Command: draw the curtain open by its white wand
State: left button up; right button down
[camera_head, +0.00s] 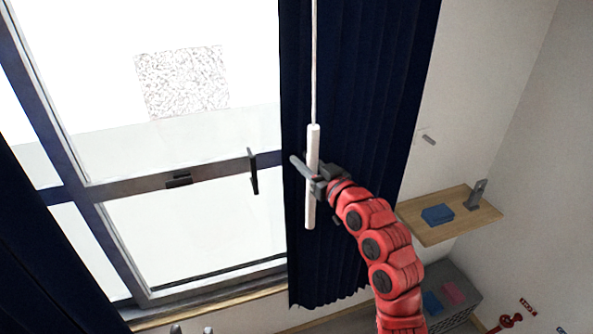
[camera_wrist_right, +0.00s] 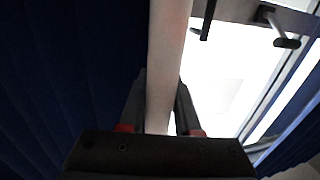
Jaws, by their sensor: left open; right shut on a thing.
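The white wand (camera_head: 313,143) hangs upright from a thin cord in front of the dark blue curtain (camera_head: 360,100). The curtain hangs in folds at the right side of the window. My right gripper (camera_head: 309,178) is shut on the wand around its middle. In the right wrist view the wand (camera_wrist_right: 168,60) runs between the two fingers of this gripper (camera_wrist_right: 160,105), with the curtain (camera_wrist_right: 60,80) on the left and bright glass on the right. My left gripper (camera_head: 191,329) shows only its tips at the bottom edge; they are apart and hold nothing visible.
The window (camera_head: 180,220) has grey frame bars and a dark handle (camera_head: 253,172) left of the wand. Another dark curtain (camera_head: 40,250) hangs at the far left. A wooden shelf (camera_head: 470,215) with a blue item (camera_head: 437,214) is on the right wall, above a grey box (camera_head: 462,285).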

jog(key=c, duration=0.6)
grip_release()
jog(key=p+v, duration=0.5)
jog(key=v, duration=1.2)
jog(key=shift+s, duration=0.2)
jog(key=shift+d, duration=0.2)
